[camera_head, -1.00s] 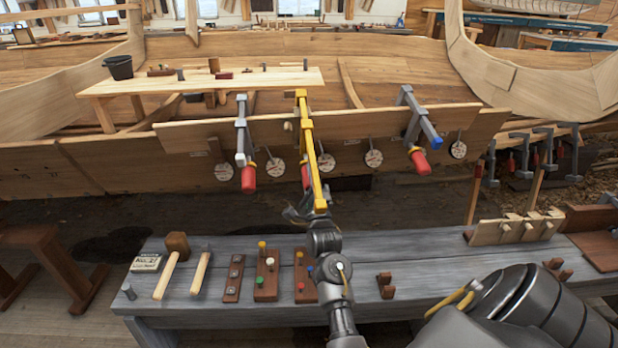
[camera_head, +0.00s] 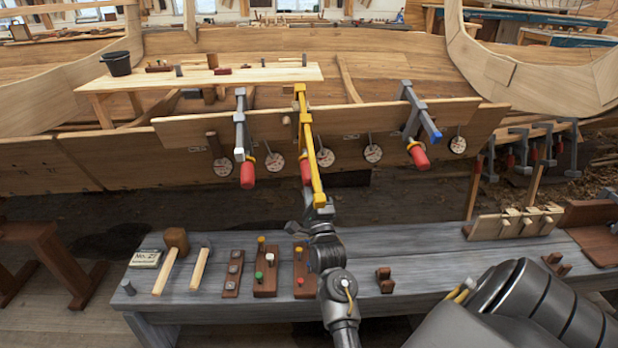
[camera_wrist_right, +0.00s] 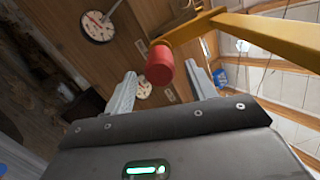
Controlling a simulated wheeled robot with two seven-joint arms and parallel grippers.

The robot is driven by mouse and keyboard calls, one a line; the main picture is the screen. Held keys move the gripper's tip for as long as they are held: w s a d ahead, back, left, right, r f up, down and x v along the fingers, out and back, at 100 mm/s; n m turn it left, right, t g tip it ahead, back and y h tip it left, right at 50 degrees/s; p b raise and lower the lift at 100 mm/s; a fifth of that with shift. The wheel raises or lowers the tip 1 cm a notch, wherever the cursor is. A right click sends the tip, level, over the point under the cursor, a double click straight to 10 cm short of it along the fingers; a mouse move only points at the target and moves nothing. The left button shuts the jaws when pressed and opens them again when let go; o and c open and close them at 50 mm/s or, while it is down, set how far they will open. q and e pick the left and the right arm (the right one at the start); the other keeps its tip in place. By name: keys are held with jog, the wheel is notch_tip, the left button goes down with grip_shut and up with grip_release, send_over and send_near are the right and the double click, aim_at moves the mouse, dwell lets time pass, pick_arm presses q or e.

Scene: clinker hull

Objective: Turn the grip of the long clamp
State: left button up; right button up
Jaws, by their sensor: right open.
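The long clamp (camera_head: 312,150) is yellow and hangs over the edge of the plank, its bar reaching toward me. Its red grip (camera_head: 306,172) is partly hidden behind the bar in the head view. In the right wrist view the red grip (camera_wrist_right: 160,66) points toward my gripper, below the yellow bar (camera_wrist_right: 265,36). My right gripper (camera_head: 318,212) is at the near end of the clamp, partly hidden. In the right wrist view its fingers (camera_wrist_right: 160,90) are spread, with the grip showing between and beyond their tips; I see no contact. My left gripper is out of view.
Two grey clamps (camera_head: 240,130) (camera_head: 420,112) with red grips flank the yellow one. Round dials (camera_head: 373,153) hang along the plank (camera_head: 190,130). The grey bench (camera_head: 420,250) below holds mallets (camera_head: 168,262), peg blocks (camera_head: 265,275) and a wooden rack (camera_head: 515,225).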

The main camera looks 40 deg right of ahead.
jog(key=shift+v, duration=1.05)
jog(key=shift+s+a+f, duration=0.1)
jog(key=shift+s, duration=0.05)
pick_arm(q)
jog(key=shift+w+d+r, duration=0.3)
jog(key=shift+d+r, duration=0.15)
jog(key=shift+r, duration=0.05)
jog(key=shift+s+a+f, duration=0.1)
